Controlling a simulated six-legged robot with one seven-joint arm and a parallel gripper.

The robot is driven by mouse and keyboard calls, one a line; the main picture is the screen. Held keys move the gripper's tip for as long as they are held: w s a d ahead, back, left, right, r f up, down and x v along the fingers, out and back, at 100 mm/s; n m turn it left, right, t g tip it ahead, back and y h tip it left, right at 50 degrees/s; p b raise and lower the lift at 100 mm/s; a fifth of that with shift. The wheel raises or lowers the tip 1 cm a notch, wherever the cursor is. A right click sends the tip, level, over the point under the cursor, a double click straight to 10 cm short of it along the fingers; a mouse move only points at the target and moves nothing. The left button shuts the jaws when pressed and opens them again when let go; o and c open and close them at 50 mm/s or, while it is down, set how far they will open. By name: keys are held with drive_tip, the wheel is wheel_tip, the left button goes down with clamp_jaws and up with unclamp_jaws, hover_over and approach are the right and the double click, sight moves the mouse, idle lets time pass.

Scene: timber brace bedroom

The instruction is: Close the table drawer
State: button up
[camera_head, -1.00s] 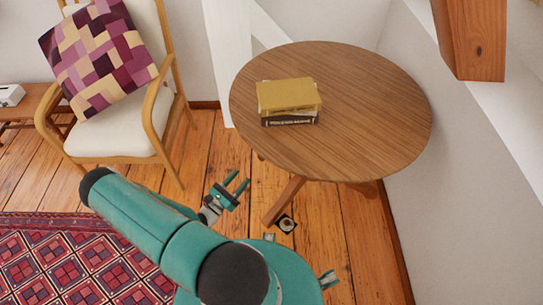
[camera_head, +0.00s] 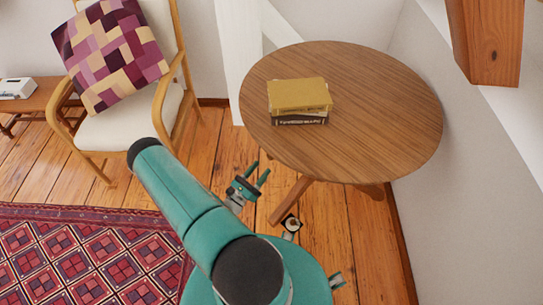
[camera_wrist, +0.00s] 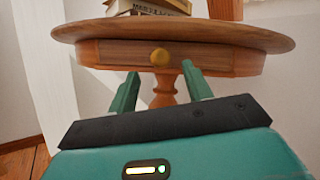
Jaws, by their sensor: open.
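The round wooden table (camera_head: 370,100) stands at the centre right in the head view. My gripper (camera_head: 261,168) is open and empty, low at the table's near left side. In the wrist view its fingers (camera_wrist: 160,70) point at the drawer front, one on each side of the knob, apparently apart from it.
Books (camera_head: 298,97) lie stacked on the table. A wooden table leg (camera_head: 291,199) slants to the floor near my gripper. A cushioned chair (camera_head: 130,130) and patterned rug (camera_head: 80,255) are at left. A white wall (camera_head: 470,190) is close at right.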

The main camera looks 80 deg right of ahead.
sight(269, 158)
drive_tip(key=x, duration=0.7)
drive_tip(key=shift+s, duration=0.1)
drive_tip(key=shift+c, duration=0.2)
drive_tip(key=shift+f, duration=0.1)
clamp_jaws()
drive_tip(key=shift+s+d, duration=0.5)
drive_tip(key=shift+d, duration=0.35)
drive_tip(key=shift+s+d, duration=0.55)
drive_tip(key=shift+d, duration=0.35)
